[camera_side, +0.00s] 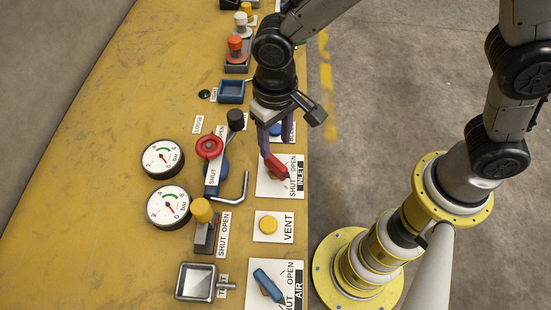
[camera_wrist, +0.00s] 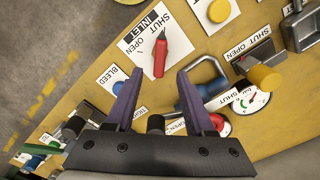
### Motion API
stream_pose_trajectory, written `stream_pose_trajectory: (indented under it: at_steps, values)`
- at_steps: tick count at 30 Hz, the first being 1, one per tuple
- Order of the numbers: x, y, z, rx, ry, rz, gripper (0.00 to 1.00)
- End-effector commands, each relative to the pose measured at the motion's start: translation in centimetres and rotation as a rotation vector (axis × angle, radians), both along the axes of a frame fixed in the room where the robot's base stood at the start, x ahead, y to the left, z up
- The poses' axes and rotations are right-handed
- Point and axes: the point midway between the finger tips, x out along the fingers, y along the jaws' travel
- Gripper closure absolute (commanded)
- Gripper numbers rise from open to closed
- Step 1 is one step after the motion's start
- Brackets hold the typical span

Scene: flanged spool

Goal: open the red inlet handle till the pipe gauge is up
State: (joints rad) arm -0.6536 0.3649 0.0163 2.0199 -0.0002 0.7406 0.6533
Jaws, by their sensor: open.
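The red inlet handle (camera_side: 276,167) sits on a white plate marked SHUT, OPEN and INLET. Its narrow end points toward the word SHUT. In the wrist view the handle (camera_wrist: 160,57) lies just beyond the fingertips, roughly in line with the gap between them. My gripper (camera_side: 279,146) is over the panel beside the handle, purple fingers apart; it also shows open and empty in the wrist view (camera_wrist: 159,84). Two round bar gauges are on the left, an upper one (camera_side: 163,159) and a lower one (camera_side: 169,206). Both red needles appear near 0. I cannot tell which is the pipe gauge.
A red round knob (camera_side: 209,147), a bent grey bar (camera_side: 242,192) and a yellow-topped lever (camera_side: 203,212) stand left of the handle. A yellow vent button (camera_side: 267,224) and blue air handle (camera_side: 268,285) are nearer. A blue bleed button (camera_wrist: 120,88) is close to one finger.

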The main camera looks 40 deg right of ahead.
Motion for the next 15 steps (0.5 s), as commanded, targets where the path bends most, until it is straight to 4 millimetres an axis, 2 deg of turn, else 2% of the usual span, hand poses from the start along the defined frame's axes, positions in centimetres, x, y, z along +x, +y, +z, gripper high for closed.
stream_pose_trajectory:
  at_steps: [1, 6, 10, 15]
  values:
    - [-0.1, -0.1, -1.2, -0.004, 0.005, 0.0, 0.46]
    - [-0.1, -0.1, -4.3, -0.003, 0.004, -0.001, 0.46]
    - [0.0, -0.1, -6.2, -0.002, 0.002, -0.001, 0.46]
    - [0.0, 0.0, -7.5, -0.001, 0.001, -0.001, 0.46]
